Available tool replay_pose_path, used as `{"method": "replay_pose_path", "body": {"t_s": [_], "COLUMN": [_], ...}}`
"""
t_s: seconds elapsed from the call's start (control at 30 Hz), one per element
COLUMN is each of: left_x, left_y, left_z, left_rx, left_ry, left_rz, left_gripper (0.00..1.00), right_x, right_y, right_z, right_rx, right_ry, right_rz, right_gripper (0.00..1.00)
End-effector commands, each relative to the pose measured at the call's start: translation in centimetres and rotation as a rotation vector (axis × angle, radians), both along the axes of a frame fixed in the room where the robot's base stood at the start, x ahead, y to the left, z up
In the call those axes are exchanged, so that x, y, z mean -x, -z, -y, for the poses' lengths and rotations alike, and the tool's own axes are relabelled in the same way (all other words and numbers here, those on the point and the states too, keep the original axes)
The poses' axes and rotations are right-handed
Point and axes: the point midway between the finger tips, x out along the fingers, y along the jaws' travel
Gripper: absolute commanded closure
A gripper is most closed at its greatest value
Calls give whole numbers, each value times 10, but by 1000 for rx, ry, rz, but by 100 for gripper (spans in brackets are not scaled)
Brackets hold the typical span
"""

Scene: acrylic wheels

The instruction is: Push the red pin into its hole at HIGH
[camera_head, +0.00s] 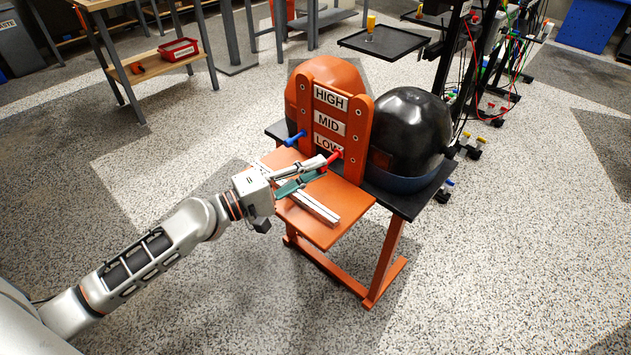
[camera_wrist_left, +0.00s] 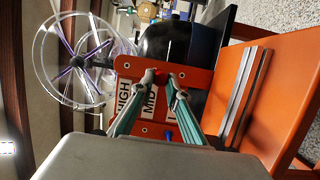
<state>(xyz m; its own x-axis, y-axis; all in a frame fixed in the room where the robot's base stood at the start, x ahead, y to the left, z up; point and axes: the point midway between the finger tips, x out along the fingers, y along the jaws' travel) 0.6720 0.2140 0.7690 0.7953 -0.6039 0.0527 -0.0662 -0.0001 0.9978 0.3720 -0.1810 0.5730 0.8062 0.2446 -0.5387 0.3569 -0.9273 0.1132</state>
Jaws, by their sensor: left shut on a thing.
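The orange panel (camera_head: 354,98) stands upright with HIGH, MID and LOW labels from top to bottom. The red pin (camera_head: 335,156) is at the panel's right side, near LOW level. My left gripper (camera_head: 326,162) is shut on it, and the gripper's fingers cover part of it. In the left wrist view the picture is turned sideways. There the red pin (camera_wrist_left: 160,78) shows between the fingertips (camera_wrist_left: 163,77), in front of the panel. I cannot tell whether its tip touches the panel. The HIGH label (camera_head: 331,98) is well above the pin. My right gripper is not in view.
A blue pin (camera_head: 295,138) sticks out at the panel's left side. An orange dome (camera_head: 300,82) and a black dome (camera_head: 402,128) stand behind. An orange shelf (camera_head: 318,238) with metal rails lies below the gripper. A clear wheel (camera_wrist_left: 48,52) shows in the wrist view.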

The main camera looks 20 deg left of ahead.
Motion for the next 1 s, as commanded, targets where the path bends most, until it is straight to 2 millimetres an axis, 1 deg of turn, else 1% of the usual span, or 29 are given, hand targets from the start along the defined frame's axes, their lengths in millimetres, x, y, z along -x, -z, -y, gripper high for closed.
{"method": "replay_pose_path", "body": {"t_s": [0.03, 0.13, 0.2, 0.33, 0.4, 0.53, 0.8, 0.9, 1.0], "left_x": [0, 3, 6, 9, 10, 12, 12, 12, 8], "left_y": [-31, -48, -60, -76, -80, -82, -80, -78, -81], "left_z": [0, 0, 0, 0, 0, 0, 0, 0, 1], "left_rx": [48, 188, 276, 405, 451, 494, 497, 495, 497], "left_ry": [0, 1, 4, 12, 14, 17, 17, 17, 17], "left_rz": [2, -74, -121, -190, -216, -244, -248, -249, -246], "left_gripper": [100, 100, 100, 100, 100, 100, 100, 100, 100], "right_x": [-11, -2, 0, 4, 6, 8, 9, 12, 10], "right_y": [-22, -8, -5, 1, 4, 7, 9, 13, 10], "right_z": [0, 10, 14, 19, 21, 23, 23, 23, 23], "right_rx": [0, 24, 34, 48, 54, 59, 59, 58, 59], "right_ry": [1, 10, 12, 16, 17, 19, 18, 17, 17], "right_rz": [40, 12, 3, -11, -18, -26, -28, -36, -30], "right_gripper": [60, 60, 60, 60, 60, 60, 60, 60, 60]}}
